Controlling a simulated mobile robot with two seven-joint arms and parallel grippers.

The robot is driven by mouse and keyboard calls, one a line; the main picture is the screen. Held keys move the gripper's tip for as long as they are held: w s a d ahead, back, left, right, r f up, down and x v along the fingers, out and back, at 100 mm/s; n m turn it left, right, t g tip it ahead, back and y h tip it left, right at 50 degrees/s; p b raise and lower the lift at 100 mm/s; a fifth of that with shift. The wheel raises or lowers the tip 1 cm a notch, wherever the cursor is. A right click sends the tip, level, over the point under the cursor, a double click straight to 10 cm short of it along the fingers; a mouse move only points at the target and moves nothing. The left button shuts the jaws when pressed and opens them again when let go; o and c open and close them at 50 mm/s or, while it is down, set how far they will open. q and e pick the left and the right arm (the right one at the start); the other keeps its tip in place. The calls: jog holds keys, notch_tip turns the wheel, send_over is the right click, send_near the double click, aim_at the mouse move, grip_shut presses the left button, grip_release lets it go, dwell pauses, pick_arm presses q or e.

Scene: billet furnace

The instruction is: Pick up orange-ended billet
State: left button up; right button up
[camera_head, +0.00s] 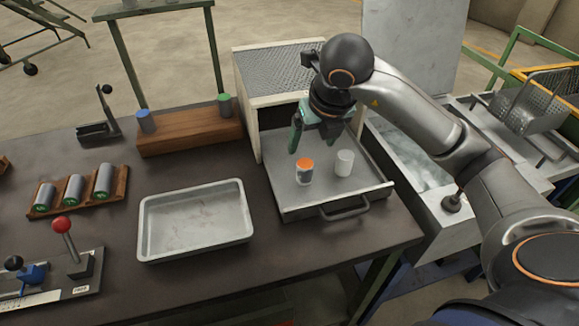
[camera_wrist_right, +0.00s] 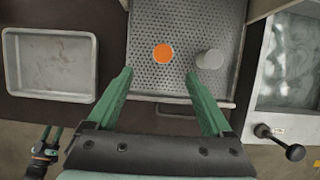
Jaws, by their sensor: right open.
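The orange-ended billet (camera_head: 304,176) stands upright on the pulled-out perforated tray (camera_head: 298,206) of the furnace, its orange end up. In the right wrist view the orange end (camera_wrist_right: 163,54) shows just beyond and between my fingertips. A plain grey-white billet (camera_head: 344,163) stands to its right, apart from it; it also shows in the right wrist view (camera_wrist_right: 210,59). My right gripper (camera_head: 313,143) is open and empty, pointing down above and slightly behind the orange-ended billet. My left gripper (camera_wrist_right: 46,140) shows small at the lower left of the right wrist view.
An empty metal pan (camera_head: 196,222) lies left of the furnace tray. A wooden block (camera_head: 190,133) holds a blue-ended and a green-ended billet. A rack (camera_head: 78,192) holds several billets. A red-knobbed lever (camera_head: 66,240) stands front left. A water-filled tank (camera_head: 412,150) is on the right.

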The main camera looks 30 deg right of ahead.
aim_at(305, 163)
jog(key=x, duration=1.2)
jog(key=shift+s+d+f, duration=0.1)
jog(key=shift+d+f, duration=0.1)
jog(key=shift+d, duration=0.1)
jog(key=shift+c, duration=0.4)
grip_shut()
jog(key=shift+r, duration=0.15)
dwell(0.4)
